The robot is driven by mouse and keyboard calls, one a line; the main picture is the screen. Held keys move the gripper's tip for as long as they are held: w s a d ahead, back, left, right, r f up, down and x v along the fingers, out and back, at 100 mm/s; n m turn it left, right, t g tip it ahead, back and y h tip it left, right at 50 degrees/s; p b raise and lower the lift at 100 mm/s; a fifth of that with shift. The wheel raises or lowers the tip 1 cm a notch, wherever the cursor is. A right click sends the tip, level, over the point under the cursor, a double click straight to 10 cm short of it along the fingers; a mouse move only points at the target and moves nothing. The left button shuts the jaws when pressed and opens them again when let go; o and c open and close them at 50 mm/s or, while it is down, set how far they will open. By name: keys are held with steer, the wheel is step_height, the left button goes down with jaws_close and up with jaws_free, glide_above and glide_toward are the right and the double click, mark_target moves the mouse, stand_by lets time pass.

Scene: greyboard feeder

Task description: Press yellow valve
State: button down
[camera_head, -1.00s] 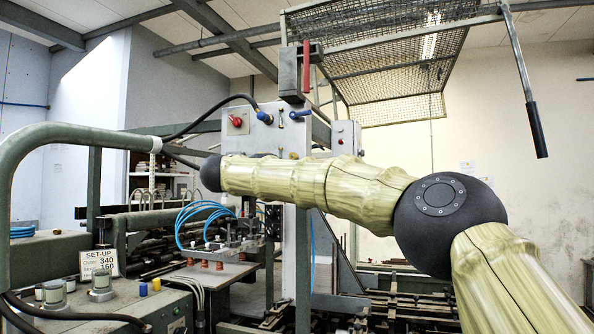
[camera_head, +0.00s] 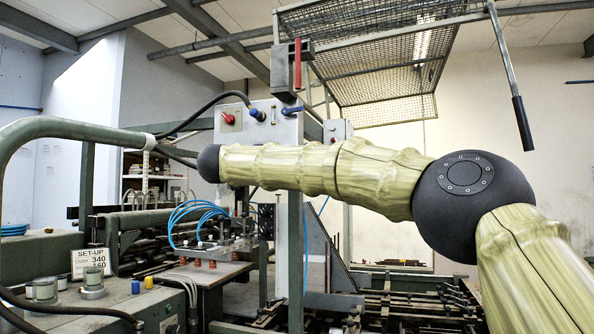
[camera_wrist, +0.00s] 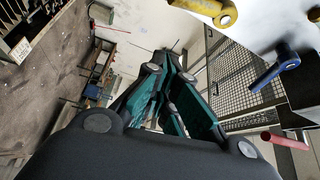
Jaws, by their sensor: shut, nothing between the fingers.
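The yellow valve (camera_wrist: 218,13) shows at the top edge of the wrist view, partly cut off, against a bright white surface. I cannot make it out for sure in the head view. My gripper (camera_wrist: 170,62) has dark fingers with teal pads, shut and empty. In the wrist picture its tips are left of and below the yellow valve, apart from it. My gripper is not visible in the head view, where my arm crosses in front of the white control box (camera_head: 262,117).
A blue valve handle (camera_wrist: 276,68) and a red handle (camera_wrist: 285,140) lie right of my gripper in the wrist view. A wire mesh guard (camera_wrist: 240,88) is behind. In the head view, a green pipe rail (camera_head: 70,130) stands at left and a black-gripped lever (camera_head: 522,122) hangs at right.

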steer(key=b+v, duration=0.1)
steer(key=v, duration=0.7)
steer(key=shift+a+r, duration=0.1)
steer(key=shift+w+a, duration=0.1)
